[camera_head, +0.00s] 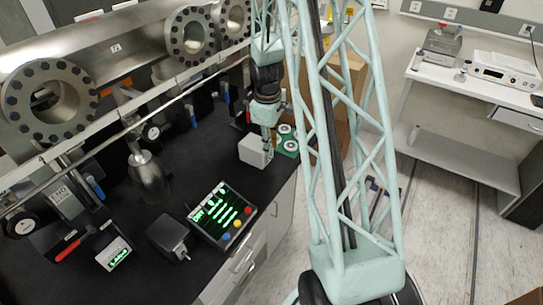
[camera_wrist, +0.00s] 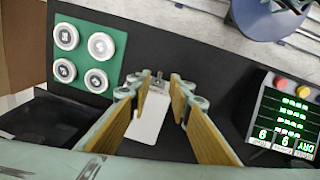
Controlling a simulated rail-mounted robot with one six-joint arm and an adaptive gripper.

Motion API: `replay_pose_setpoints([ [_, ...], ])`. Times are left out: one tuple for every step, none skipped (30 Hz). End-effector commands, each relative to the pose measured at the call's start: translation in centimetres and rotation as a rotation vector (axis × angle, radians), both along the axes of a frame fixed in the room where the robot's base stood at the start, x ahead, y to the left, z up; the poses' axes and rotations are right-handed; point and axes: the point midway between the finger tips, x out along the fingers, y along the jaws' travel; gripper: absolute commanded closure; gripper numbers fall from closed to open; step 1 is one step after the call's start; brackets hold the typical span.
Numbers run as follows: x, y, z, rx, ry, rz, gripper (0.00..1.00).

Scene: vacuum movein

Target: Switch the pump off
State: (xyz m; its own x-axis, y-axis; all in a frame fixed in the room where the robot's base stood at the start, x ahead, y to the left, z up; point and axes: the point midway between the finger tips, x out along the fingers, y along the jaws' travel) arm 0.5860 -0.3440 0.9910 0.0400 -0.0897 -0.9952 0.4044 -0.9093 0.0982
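A small white box (camera_head: 252,152) stands near the right edge of the black bench. In the wrist view the white box (camera_wrist: 148,122) shows between my fingers, with a small metal toggle switch (camera_wrist: 157,78) at its far end. My gripper (camera_wrist: 157,84) is open, with its two tan-padded fingers apart on either side of the switch and nothing seen held. In the head view my gripper (camera_head: 268,146) points down beside the box and partly covers it. I cannot tell which way the switch is set or whether the fingers touch it. No label identifies the pump.
A green plate with round white buttons (camera_wrist: 85,58) is beside the box. A control panel with a green display (camera_head: 222,214) and coloured buttons lies on the bench (camera_head: 205,168). A dark adapter block (camera_head: 169,236) and a hanging metal vessel (camera_head: 149,177) are to the left.

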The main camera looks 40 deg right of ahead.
Motion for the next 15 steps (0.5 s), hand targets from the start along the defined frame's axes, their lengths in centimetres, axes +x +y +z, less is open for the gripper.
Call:
replay_pose_setpoints([
  [0.0, -0.1, -0.6, 0.0, 0.001, 0.001, 0.81],
  [0.0, -0.1, -0.9, 0.0, 0.002, 0.001, 0.81],
  [0.0, -0.1, -1.3, 0.001, 0.003, 0.001, 0.81],
  [0.0, -0.1, -1.6, 0.001, 0.003, 0.0, 0.81],
  [0.0, -0.2, -1.9, 0.001, 0.003, -0.001, 0.81],
  [0.1, -0.2, -2.3, 0.001, 0.001, -0.001, 0.81],
  [0.1, -0.2, -2.5, 0.001, 0.001, 0.0, 0.81],
  [0.1, -0.2, -2.8, 0.001, 0.001, 0.0, 0.81],
  [0.1, -0.3, -3.2, 0.0, 0.001, 0.001, 0.81],
  [0.1, -0.3, -3.5, 0.0, 0.002, 0.001, 0.81],
  [0.1, -0.3, -3.7, 0.0, 0.002, 0.0, 0.81],
  [0.1, -0.4, -4.0, 0.001, 0.001, 0.0, 0.81],
  [0.2, -0.4, -4.2, 0.001, 0.001, -0.001, 0.81],
  [0.2, -0.4, -4.4, 0.0, 0.001, -0.001, 0.81],
  [0.2, -0.4, -4.6, 0.0, 0.0, 0.0, 0.81],
])
